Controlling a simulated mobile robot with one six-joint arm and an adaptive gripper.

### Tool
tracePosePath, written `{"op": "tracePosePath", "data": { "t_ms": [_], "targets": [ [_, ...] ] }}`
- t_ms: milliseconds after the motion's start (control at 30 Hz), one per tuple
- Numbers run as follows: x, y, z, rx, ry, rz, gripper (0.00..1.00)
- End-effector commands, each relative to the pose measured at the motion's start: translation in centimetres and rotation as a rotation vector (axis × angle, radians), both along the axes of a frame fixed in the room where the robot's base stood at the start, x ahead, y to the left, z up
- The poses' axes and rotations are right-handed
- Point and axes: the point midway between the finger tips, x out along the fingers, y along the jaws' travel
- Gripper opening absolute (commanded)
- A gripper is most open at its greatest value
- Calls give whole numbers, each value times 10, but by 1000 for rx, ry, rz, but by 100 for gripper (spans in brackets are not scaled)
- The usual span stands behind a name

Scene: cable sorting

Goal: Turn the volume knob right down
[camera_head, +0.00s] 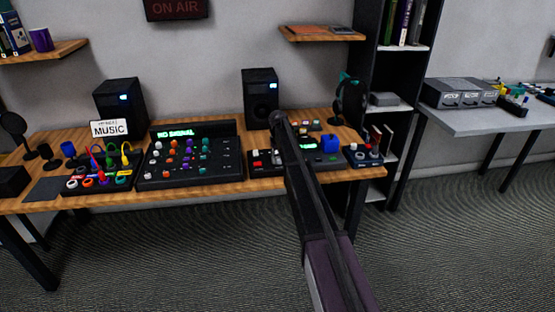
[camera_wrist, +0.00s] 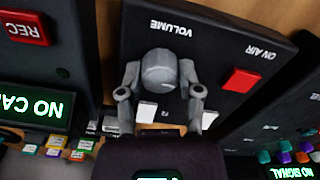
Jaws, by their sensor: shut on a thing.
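The volume knob (camera_wrist: 158,66) is a grey, round knob on a dark panel (camera_wrist: 205,42), below the upside-down word VOLUME in the wrist view. My gripper (camera_wrist: 159,80) has one grey finger on each side of the knob and is shut on it. A short pale mark shows near the knob's lower edge. In the head view my arm covers the knob and the fingers.
A red ON AIR button (camera_wrist: 241,80) and white buttons or sliders (camera_wrist: 146,111) are on the same panel close by. A red REC button (camera_wrist: 25,27) is on a neighbouring device. A mixing console (camera_head: 190,172) and speaker (camera_head: 260,93) stand nearby.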

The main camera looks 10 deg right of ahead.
Motion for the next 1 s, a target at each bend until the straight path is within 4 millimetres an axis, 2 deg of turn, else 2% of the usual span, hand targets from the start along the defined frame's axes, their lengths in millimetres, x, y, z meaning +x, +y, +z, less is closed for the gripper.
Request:
{"op": "tracePosePath", "data": {
  "t_ms": [300,733,767,800,867,1000],
  "targets": [
    [1,0,0,-2,-1,110,0],
    [2,0,0,0,-2,121,0],
    [2,0,0,0,-2,121,52],
    [2,0,0,0,-2,121,64],
    [2,1,0,0,-2,121,81],
    [1,1,0,0,-1,120,81]
  ]
}}
